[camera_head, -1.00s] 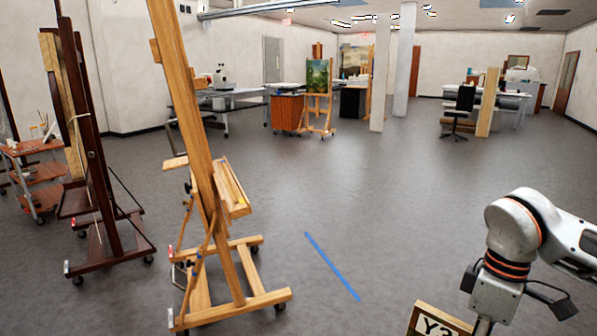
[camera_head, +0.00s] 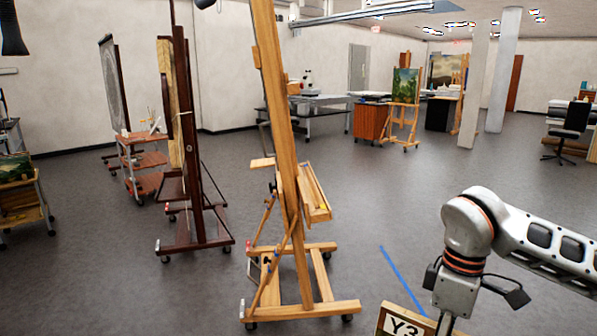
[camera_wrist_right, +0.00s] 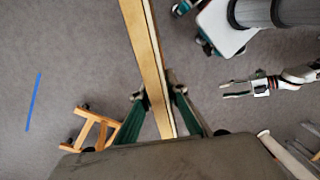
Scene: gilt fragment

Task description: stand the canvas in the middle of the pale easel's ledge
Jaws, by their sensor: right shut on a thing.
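The pale easel (camera_head: 272,120) stands upright on the floor, left of centre in the head view. Its ledge (camera_head: 318,200) sits partway up the mast and looks bare except for a small yellow spot. My right gripper (camera_wrist_right: 158,95) is shut on the canvas (camera_wrist_right: 147,50), gripping its wooden edge between green fingers. My left gripper (camera_wrist_right: 230,90) shows in the wrist view, fingers apart and empty.
A dark easel (camera_head: 186,110) stands just left of the pale one, with a red-brown trolley (camera_head: 140,160) behind. A blue floor line (camera_head: 403,280) lies right of the pale easel. Open grey floor (camera_head: 370,190) extends behind it.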

